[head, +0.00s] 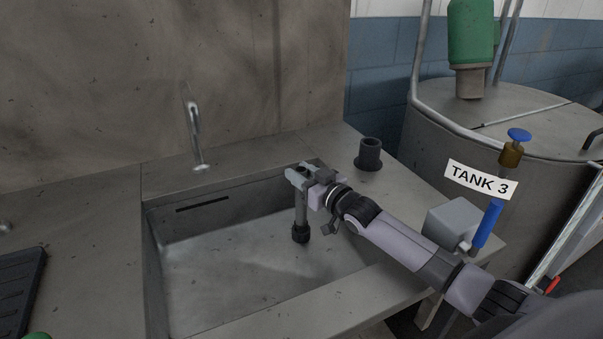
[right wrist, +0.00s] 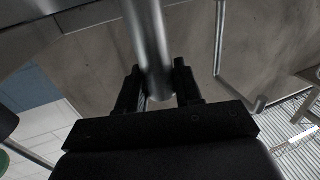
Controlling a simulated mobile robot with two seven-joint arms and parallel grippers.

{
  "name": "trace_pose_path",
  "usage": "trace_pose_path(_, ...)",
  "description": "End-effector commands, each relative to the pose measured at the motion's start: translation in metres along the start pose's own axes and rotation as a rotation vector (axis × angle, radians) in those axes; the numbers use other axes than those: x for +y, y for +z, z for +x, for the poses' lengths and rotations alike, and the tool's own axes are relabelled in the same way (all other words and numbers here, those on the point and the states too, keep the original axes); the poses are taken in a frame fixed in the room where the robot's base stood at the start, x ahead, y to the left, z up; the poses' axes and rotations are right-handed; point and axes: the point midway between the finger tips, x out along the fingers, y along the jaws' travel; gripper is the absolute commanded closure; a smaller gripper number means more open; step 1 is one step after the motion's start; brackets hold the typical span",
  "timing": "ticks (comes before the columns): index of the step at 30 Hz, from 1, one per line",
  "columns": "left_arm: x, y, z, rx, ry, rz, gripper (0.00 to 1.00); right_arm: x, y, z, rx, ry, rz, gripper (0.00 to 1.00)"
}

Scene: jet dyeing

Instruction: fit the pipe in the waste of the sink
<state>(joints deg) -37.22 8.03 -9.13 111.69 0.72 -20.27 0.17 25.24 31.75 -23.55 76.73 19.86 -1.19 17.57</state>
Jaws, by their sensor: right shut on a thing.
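The pipe (head: 301,212) is a grey upright tube with a black collar at its lower end. My right gripper (head: 302,176) is shut on its upper part and holds it over the right side of the sink (head: 215,285). In the right wrist view the pipe (right wrist: 149,45) lies between the two dark fingers (right wrist: 158,88). The sink is a grey rectangular basin with a slot in its back wall. I cannot make out the waste in the basin. Whether the collar touches the basin floor I cannot tell. My left gripper is not in view.
A black flanged socket (head: 370,153) stands on the counter right of the sink. A tap (head: 194,125) rises behind the basin. A grey box (head: 452,222) and a blue-handled valve (head: 487,224) are at the right, by the tank (head: 450,140).

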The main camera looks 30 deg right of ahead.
Motion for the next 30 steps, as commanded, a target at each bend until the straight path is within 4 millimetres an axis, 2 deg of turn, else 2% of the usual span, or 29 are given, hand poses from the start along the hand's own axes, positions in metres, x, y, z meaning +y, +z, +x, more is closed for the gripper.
trace_pose_path(15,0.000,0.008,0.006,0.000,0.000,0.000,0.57,0.000,0.013,0.000,0.001,0.000,0.000,1.00)
trace_pose_path(24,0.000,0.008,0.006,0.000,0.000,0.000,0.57,0.000,0.014,0.000,0.001,0.000,0.000,1.00)
trace_pose_path(25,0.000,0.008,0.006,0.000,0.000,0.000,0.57,0.000,0.014,0.000,0.001,0.000,0.000,0.59)
trace_pose_path(27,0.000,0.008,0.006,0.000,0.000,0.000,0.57,0.000,0.013,0.000,0.001,0.000,0.000,0.36)
trace_pose_path(30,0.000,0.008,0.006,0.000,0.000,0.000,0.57,0.000,0.014,0.000,0.001,0.000,0.000,0.35)
